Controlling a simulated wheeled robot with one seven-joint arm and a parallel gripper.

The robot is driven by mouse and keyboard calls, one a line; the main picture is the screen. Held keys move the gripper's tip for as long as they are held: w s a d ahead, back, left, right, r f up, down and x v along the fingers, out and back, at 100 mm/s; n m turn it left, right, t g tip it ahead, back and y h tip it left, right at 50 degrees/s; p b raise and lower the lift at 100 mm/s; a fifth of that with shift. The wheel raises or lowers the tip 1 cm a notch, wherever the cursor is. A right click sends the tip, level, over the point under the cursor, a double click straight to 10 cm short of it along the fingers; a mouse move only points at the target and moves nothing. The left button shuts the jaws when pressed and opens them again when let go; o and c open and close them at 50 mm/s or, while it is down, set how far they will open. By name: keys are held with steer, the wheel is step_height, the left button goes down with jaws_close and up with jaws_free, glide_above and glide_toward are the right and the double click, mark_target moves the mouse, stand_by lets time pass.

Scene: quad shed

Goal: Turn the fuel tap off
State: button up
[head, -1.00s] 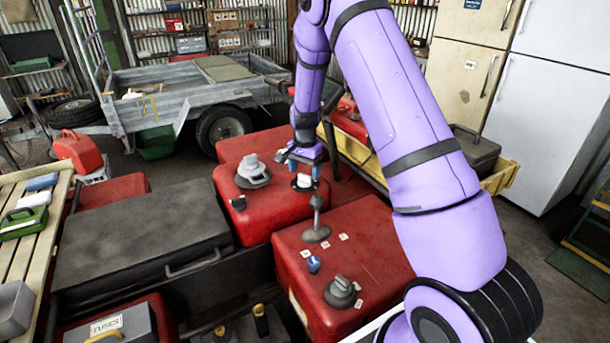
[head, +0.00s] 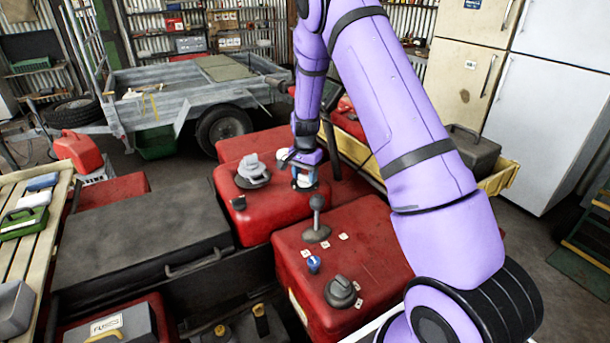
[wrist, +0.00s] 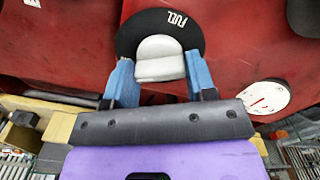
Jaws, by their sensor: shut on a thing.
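My gripper (head: 303,178) is low over the red tank tops. In the wrist view its blue fingers (wrist: 158,70) stand on either side of a pale grey knob (wrist: 160,50) and are shut on it. In the head view the gripper mostly hides this knob. Other controls on the red tops are a grey handle (head: 253,168), a ball-topped lever (head: 317,205), a small blue knob (head: 314,264) and a dark grey round knob (head: 340,291).
A white dial (wrist: 265,98) lies right of the knob in the wrist view, with part of another black disc (wrist: 305,15) above it. The upright lever stands close in front of my gripper. A grey trailer (head: 190,85) and a yellow tray (head: 497,180) are behind.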

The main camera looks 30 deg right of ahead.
mark_target(305, 175)
steer(key=shift+n, duration=0.3)
steer(key=n, duration=0.5)
steer(key=shift+n, duration=0.4)
steer(key=n, duration=0.5)
steer(key=shift+n, duration=0.3)
steer(key=o, duration=0.9)
steer(key=shift+o, duration=0.2)
steer(key=shift+r, duration=0.15)
step_height(305, 175, up, 11)
steer(key=shift+f, duration=0.2)
